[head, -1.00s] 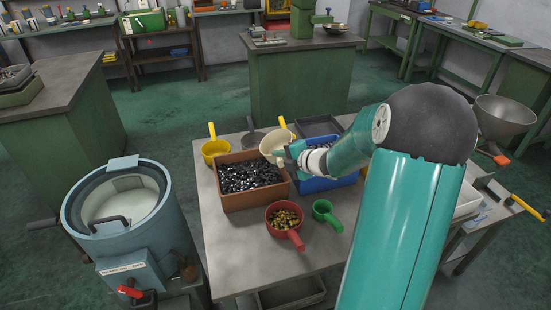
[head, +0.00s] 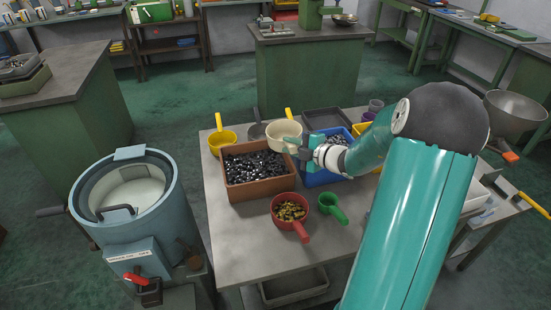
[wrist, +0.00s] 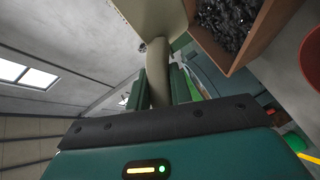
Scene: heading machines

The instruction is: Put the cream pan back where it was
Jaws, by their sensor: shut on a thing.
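The cream pan (head: 284,133) is in the air at the back right corner of the brown bin, its opening facing mostly up. My gripper (head: 303,148) is shut on the pan's handle, to the right of its bowl. In the wrist view the cream handle (wrist: 158,72) runs between my two fingers (wrist: 160,88), and part of the bowl (wrist: 150,18) shows above. I cannot tell the exact gap between the pan and the table. The pan's inside is only partly seen.
The brown bin (head: 232,191) holds black parts; a blue bin (head: 318,178) is under my wrist. A yellow pan (head: 223,140), dark grey pan (head: 257,131), red pan (head: 286,224) and green pan (head: 329,202) stand around. Bare table (head: 240,240) lies in front.

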